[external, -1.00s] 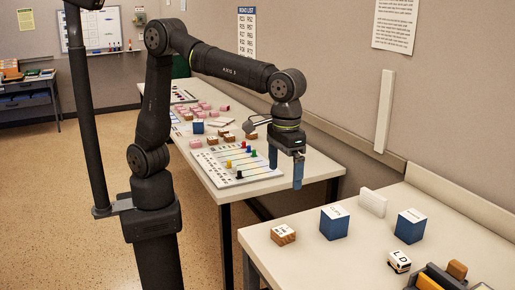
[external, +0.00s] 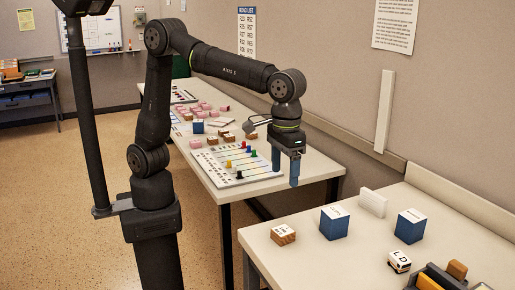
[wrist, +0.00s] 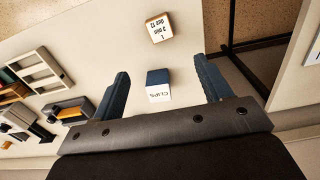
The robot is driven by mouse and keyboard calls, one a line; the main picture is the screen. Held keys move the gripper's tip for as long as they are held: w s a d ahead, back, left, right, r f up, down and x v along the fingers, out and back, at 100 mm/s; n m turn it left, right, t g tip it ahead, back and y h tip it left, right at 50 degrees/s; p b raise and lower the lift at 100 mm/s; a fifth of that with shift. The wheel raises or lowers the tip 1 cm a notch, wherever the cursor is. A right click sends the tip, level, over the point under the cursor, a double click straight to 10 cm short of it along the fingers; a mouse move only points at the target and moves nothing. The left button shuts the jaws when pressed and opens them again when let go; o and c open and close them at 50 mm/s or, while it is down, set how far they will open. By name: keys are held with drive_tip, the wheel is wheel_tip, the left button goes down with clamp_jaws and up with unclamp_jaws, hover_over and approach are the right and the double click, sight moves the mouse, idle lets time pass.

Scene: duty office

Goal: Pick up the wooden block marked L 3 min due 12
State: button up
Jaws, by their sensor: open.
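The wooden block marked L 3 min due 12 (external: 283,236) sits on the near table, close to its left edge. In the wrist view the block (wrist: 159,29) lies beyond my fingertips, with its white label facing up and readable upside down. My gripper (external: 285,172) is open and empty. It hangs pointing down, well above and behind the block in the external view. In the wrist view my gripper's two blue fingers (wrist: 161,68) are spread wide, with a blue box marked CLIPS (wrist: 158,80) showing between them from below.
On the near table, the CLIPS box (external: 335,224) stands right of the block. The far table (external: 300,172) holds several blocks and a pegged board.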

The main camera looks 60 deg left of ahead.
drive_tip(key=m+h, duration=0.2)
drive_tip(key=m, duration=1.5)
hover_over(283, 230)
drive_tip(key=a, duration=0.1)
drive_tip(key=f, duration=1.2)
drive_tip(key=shift+w+a+f, duration=0.1)
drive_tip(key=shift+w+f, duration=0.1)
drive_tip(key=shift+f, duration=0.1)
drive_tip(key=shift+s+d+f, duration=0.1)
drive_tip(key=shift+d+f, duration=0.15)
drive_tip(key=shift+f, duration=1.05)
drive_tip(key=shift+s+d+f, duration=0.1)
drive_tip(key=shift+d+f, duration=0.1)
drive_tip(key=shift+f, duration=1.1)
drive_tip(key=c, duration=1.1)
drive_tip(key=shift+r, duration=0.15)
